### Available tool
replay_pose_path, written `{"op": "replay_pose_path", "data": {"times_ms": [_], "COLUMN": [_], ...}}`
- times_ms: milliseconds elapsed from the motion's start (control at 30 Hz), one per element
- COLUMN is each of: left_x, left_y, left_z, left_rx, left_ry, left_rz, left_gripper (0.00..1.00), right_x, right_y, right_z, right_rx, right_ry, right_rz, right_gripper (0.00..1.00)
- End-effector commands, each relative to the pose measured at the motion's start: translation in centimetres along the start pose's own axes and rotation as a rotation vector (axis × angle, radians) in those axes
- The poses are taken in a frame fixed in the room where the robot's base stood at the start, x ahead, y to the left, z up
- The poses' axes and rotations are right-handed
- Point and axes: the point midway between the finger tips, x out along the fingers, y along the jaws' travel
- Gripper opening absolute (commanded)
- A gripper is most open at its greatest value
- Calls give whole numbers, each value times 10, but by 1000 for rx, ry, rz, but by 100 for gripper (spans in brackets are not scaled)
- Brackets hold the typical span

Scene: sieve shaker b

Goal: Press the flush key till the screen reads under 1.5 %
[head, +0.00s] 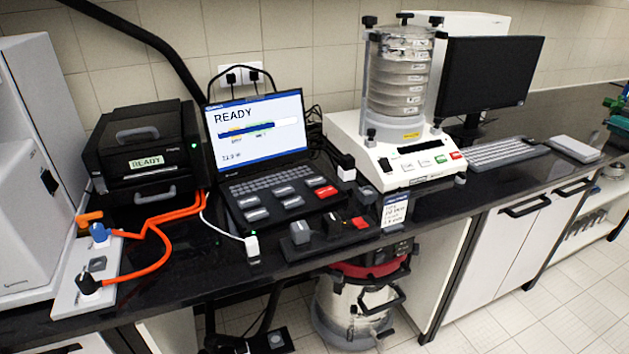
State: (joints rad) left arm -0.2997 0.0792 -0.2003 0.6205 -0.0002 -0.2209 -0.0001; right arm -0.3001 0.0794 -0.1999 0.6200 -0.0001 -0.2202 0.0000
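A laptop-like unit with a lit screen (258,128) stands in the middle of the black bench. Its screen reads READY above a coloured bar; a small figure at its lower left is too blurred to read surely. Below its keyboard (270,184) are several grey keys (293,202) and one red key (325,191). Their labels are too small to read, so I cannot tell which is the flush key. Neither of my grippers is in view, and nothing touches the keys.
A black box reading READY (146,162) stands left, with orange cables (165,228) to a front plate. A low control block (325,236) lies before the laptop. The sieve shaker (398,142), monitor (490,75) and keyboard (490,152) stand right. A vacuum (350,305) sits below.

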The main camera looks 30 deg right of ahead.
Motion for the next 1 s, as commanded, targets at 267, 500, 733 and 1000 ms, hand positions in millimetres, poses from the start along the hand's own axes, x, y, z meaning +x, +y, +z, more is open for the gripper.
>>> {"op": "replay_pose_path", "data": {"times_ms": [267,500,733,1000], "left_x": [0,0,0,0], "left_y": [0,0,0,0], "left_z": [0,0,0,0], "left_rx": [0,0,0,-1], "left_ry": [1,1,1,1], "left_rz": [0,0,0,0], "left_gripper": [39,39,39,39], "right_x": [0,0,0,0], "right_y": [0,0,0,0], "right_z": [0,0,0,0], "right_rx": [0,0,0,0], "right_ry": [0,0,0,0], "right_rz": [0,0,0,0], "right_gripper": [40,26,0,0]}}
